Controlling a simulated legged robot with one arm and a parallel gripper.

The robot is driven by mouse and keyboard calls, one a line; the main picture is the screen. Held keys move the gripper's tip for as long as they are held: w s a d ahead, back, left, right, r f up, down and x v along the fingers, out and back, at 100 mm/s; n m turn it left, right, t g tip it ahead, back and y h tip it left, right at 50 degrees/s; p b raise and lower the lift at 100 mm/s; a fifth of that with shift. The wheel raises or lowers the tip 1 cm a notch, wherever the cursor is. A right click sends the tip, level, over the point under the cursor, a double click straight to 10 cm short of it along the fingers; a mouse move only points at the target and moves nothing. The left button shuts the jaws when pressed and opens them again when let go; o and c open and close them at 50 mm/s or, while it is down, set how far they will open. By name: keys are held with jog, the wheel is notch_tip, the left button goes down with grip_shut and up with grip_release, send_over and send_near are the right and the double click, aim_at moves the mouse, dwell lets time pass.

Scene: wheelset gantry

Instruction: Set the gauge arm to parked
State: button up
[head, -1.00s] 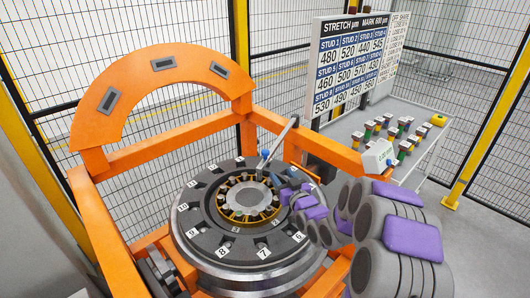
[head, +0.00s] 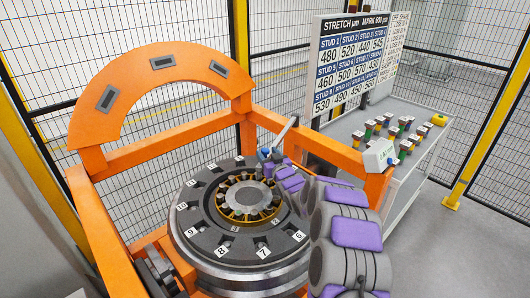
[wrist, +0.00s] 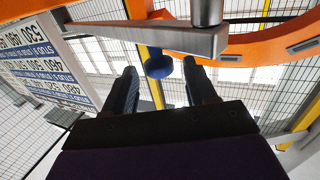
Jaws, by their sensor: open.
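The gauge arm is a grey bar (head: 284,131) slanting above the right side of the numbered wheel hub (head: 241,200). It crosses the top of the wrist view as a grey beam (wrist: 150,37). Its blue knob (wrist: 158,67) hangs below the beam and shows between my fingertips in the wrist view. The knob also shows in the head view (head: 265,152), close to my gripper (head: 272,161). My gripper (wrist: 160,72) is open, a dark finger on each side of the knob. I cannot tell whether either finger touches it.
An orange frame (head: 98,225) with a curved orange plate (head: 125,85) surrounds the wheel. A small labelled box (head: 378,156) sits on its right post. Behind stand a stud readings board (head: 350,60) and a trolley (head: 425,150) with coloured pieces. Mesh fencing encloses the area.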

jog(key=shift+x, duration=0.9)
jog(key=shift+w+a, duration=0.3)
jog(key=shift+w, duration=0.3)
jog(key=shift+c, duration=0.3)
grip_shut()
